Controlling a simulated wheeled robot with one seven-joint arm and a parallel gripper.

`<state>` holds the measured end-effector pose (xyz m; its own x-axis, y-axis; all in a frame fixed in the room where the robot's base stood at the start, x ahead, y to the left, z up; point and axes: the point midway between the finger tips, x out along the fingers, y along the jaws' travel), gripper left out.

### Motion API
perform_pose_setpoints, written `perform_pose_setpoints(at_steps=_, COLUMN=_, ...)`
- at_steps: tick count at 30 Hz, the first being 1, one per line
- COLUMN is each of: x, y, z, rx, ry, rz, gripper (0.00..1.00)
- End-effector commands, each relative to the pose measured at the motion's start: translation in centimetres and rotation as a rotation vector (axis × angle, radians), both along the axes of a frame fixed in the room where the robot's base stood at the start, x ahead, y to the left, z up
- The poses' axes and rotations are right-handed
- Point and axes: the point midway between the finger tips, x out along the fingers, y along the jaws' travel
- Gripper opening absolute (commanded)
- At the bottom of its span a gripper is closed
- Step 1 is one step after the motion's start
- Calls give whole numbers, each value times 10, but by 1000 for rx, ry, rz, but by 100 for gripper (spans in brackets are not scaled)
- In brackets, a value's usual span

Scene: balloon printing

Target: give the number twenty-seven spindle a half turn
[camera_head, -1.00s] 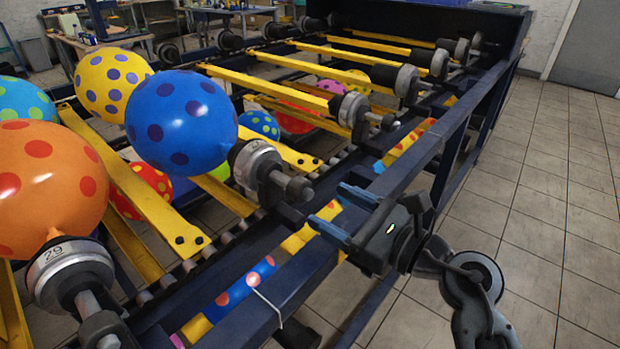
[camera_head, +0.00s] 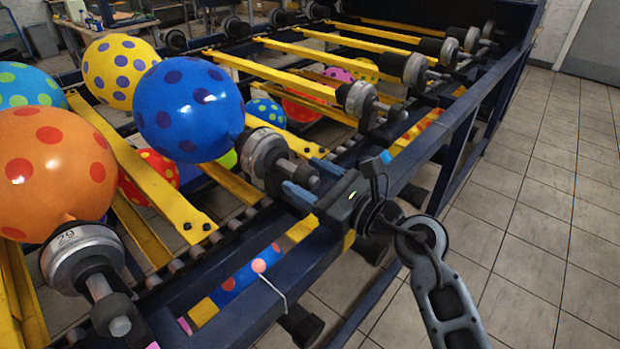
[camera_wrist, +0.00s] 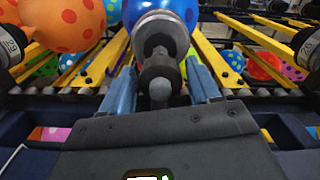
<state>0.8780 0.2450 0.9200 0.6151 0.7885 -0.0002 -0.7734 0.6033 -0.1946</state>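The spindle with the blue spotted balloon (camera_head: 188,108) has a grey metal hub (camera_head: 262,155) and a shaft pointing toward me; its number is not readable. It lies between a spindle marked 29 (camera_head: 82,255) and another at its right, so it fits twenty-seven. My gripper (camera_head: 303,174) is open at the shaft's outer end, with its blue fingers on either side. In the wrist view the shaft end (camera_wrist: 160,84) sits between the two fingers, with narrow gaps; contact is not clear.
A dark blue frame rail (camera_head: 285,290) runs below my gripper. An orange balloon (camera_head: 52,175) is on the spindle at left. Another bare spindle (camera_head: 358,98) stands at right. Yellow bars cross the rack. The tiled floor (camera_head: 540,220) at right is clear.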

Motion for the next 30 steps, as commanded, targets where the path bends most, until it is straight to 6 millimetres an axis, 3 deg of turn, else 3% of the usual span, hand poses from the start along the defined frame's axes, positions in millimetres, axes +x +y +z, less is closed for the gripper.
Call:
perform_pose_setpoints(at_steps=14, x=0, y=0, z=0, rx=0, ry=0, rz=0, gripper=16)
perform_pose_setpoints(at_steps=30, x=0, y=0, z=5, rx=109, ry=143, rz=0, gripper=16)
